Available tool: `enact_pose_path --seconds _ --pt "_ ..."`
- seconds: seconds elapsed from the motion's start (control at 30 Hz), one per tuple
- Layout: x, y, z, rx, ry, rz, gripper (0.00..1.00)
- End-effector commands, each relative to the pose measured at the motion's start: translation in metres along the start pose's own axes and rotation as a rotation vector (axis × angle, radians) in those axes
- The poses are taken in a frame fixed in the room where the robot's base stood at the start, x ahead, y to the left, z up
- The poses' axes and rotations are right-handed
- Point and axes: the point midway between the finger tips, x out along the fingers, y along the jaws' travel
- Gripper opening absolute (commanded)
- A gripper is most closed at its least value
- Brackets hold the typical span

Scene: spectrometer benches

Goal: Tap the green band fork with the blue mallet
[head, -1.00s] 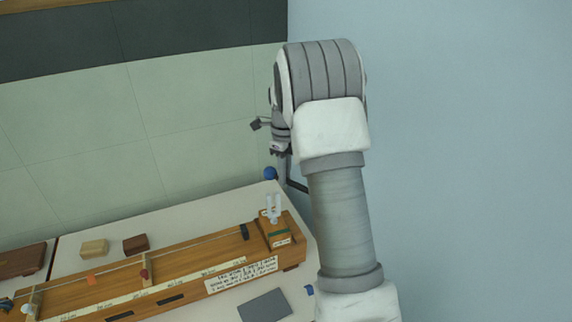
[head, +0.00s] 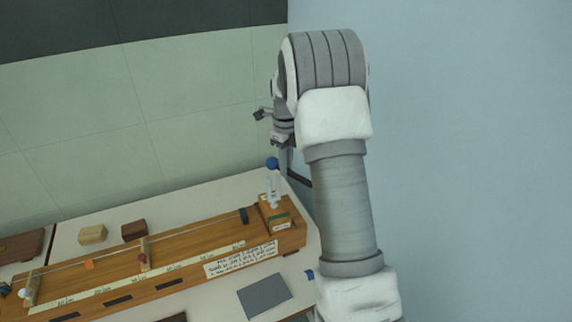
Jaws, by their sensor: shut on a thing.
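The tuning fork (head: 273,192) stands upright, pale and two-pronged, on a wooden box (head: 284,213) with a green band, at the right end of the long wooden bench. The blue mallet's round head (head: 272,163) shows just above the fork's prong tips in the picture; I cannot tell whether they touch. My gripper (head: 288,170) is shut on the mallet, just right of its head and above the fork box. The fingers are partly hidden, and my arm covers the area to the right.
The long wooden bench (head: 190,262) carries a scale strip, a wire and small posts. Two small blocks (head: 92,234) (head: 134,231) lie behind it. A grey pad (head: 264,295) lies in front. A small blue item (head: 309,274) is near my arm. Walls stand behind.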

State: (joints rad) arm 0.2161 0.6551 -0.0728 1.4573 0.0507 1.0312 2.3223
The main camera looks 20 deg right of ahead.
Motion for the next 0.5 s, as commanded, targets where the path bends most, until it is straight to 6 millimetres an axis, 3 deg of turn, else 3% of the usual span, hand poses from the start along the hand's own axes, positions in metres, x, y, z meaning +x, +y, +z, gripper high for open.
enact_pose_path --seconds 0.3,0.5 --pt "0.035 0.000 0.000 0.000 0.000 0.000 0.00" --pt "0.021 0.000 0.000 0.000 -0.001 -0.001 0.00"
